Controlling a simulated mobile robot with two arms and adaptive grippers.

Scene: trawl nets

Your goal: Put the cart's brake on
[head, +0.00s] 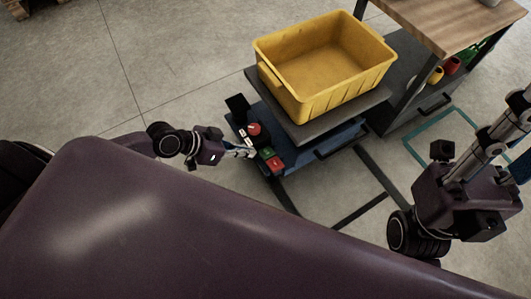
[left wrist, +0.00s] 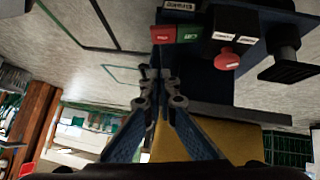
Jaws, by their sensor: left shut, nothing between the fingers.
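The cart (head: 318,131) is blue with a dark top deck. Its near left end carries a control panel with a red mushroom knob (head: 254,129), a green block (head: 266,152) and a red block (head: 275,163). In the left wrist view the red block (left wrist: 163,34), green block (left wrist: 189,34), red knob (left wrist: 227,60) and a black paddle (left wrist: 287,65) show. The labels are too small to read. My left gripper (head: 247,152) is shut and empty, close beside the panel; contact cannot be told. My right gripper (head: 508,135) is at the right edge, its fingertips cut off.
A yellow bin (head: 325,65) stands on the cart's deck. A wooden-topped workbench (head: 440,22) stands right behind the cart. Black and teal (head: 425,135) lines mark the floor. Concrete floor left of the cart is clear.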

